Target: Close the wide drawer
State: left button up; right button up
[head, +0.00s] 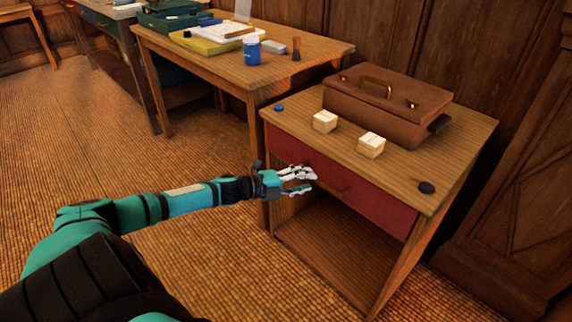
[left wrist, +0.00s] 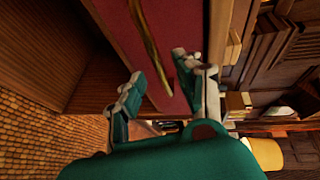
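The wide drawer (head: 372,197) has a dark red front just under the top of the small wooden cabinet (head: 462,140). Its front looks nearly level with the cabinet's front edge; I cannot tell whether a small gap remains. A bar handle (head: 330,184) is on the front, partly behind my fingers. My left gripper (head: 314,181) is open and empty in front of the drawer's left half. In the left wrist view the red front (left wrist: 115,25) and brass handle (left wrist: 151,45) lie just beyond my parted fingers (left wrist: 158,78). Contact is unclear. My right gripper is not in view.
On the cabinet top are a brown briefcase (head: 385,105), two small pale boxes (head: 325,121) (head: 371,145), a blue round thing (head: 279,108) and a dark round thing (head: 427,187). An open shelf (head: 335,265) is below the drawer. A cluttered desk (head: 300,62) stands behind. Floor at front left is clear.

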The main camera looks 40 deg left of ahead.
pick_arm(q)
jog(key=v, duration=0.6)
jog(key=shift+s, duration=0.2)
jog(key=shift+a, duration=0.1)
